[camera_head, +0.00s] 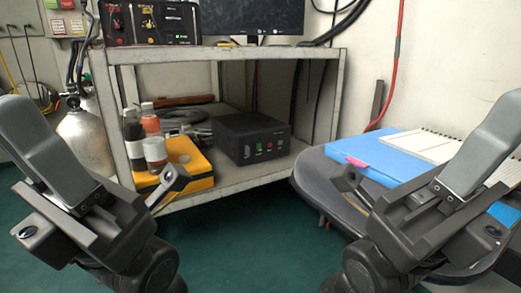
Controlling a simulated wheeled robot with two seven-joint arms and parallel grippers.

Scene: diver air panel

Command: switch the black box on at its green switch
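The black box (252,137) sits on the lower shelf of the metal rack, its front panel facing me. A small green switch (258,149) shows low on that panel, with other small controls beside it; its on or off position is too small to tell. My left gripper (100,145) is in the left foreground, fingers wide apart, with nothing between them. My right gripper (428,143) is in the right foreground, also spread open and empty. Both are nearer to me than the box and apart from it.
A yellow case (188,166) with bottles (134,138) stands left of the box on the shelf. The rack's upper shelf (220,52) lies above it. A dark seat (325,178) carries a blue folder (370,155) at right. A gas cylinder (84,140) stands at left.

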